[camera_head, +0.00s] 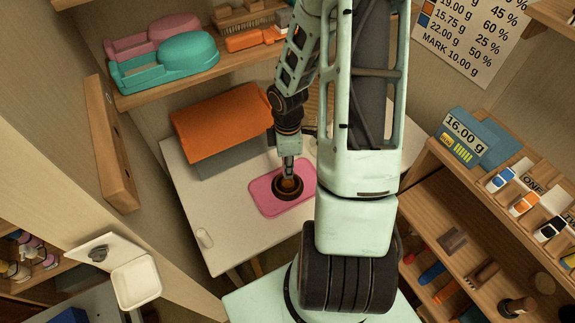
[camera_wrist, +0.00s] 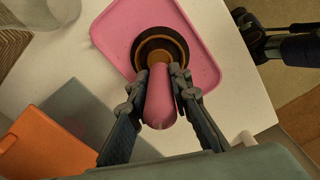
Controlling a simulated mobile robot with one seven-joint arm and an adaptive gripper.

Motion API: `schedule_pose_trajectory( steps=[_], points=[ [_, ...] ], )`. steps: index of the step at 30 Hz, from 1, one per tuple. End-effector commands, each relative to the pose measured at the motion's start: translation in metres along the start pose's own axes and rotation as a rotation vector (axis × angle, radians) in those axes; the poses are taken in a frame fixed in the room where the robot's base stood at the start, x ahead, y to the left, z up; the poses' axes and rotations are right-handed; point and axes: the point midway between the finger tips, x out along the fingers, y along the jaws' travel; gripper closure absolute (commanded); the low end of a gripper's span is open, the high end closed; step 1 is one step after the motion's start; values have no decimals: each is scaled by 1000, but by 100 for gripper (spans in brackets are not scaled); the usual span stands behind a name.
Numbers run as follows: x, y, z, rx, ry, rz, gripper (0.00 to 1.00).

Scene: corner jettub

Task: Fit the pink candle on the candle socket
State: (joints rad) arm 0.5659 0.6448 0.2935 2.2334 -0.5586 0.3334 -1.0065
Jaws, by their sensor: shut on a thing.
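The pink candle (camera_wrist: 160,98) is held between the two fingers of my gripper (camera_wrist: 160,76) in the wrist view. Its far end overlaps the candle socket (camera_wrist: 140,50), a dark round dish with brown rings. I cannot tell whether the candle touches the socket or sits just above it. The socket rests on a pink tray (camera_wrist: 112,30) on the pale table. In the head view my gripper (camera_head: 289,170) is directly over the socket (camera_head: 289,194) and tray (camera_head: 262,203); the candle cannot be made out clearly there.
An orange box-like thing (camera_head: 222,118) stands at the table's back left. Shelves with goods flank the table, including a blue scale (camera_head: 480,140) at right. The table left of the tray is clear.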

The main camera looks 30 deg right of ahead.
Motion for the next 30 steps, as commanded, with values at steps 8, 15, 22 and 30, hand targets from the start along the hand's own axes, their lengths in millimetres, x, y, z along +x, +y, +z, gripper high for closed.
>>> schedule_pose_trajectory(
  steps=[8,15,22,30],
  points=[
    [29,0,-1,-1,0,-1,100],
    [48,0,0,-1,0,0,100],
    [54,0,0,0,0,0,100],
    [54,0,0,0,0,0,100]
  ],
)
